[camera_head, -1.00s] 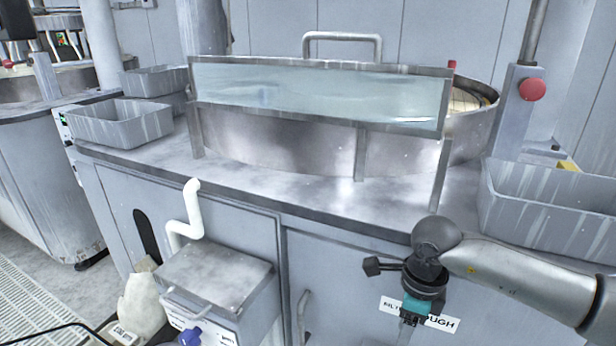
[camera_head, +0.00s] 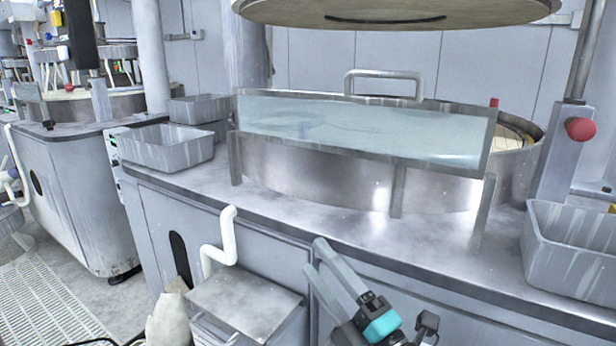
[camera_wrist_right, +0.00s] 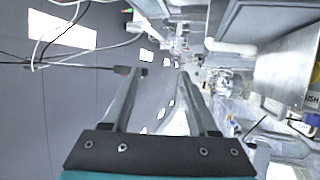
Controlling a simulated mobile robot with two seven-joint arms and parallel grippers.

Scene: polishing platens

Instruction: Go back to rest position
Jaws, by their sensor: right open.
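My right gripper (camera_head: 328,266) shows at the bottom middle of the head view, in front of the polishing machine's cabinet. Its two fingers point up and to the left. In the right wrist view the two fingers (camera_wrist_right: 160,88) stand apart with nothing between them, so it is open and empty. My left gripper is in neither view.
The polishing machine (camera_head: 330,225) has a clear splash guard (camera_head: 370,130) in front of its round basin. Grey bins stand on its top at left (camera_head: 165,150) and right (camera_head: 575,262). A white bent pipe (camera_head: 228,240) and a metal box (camera_head: 245,300) stick out in front.

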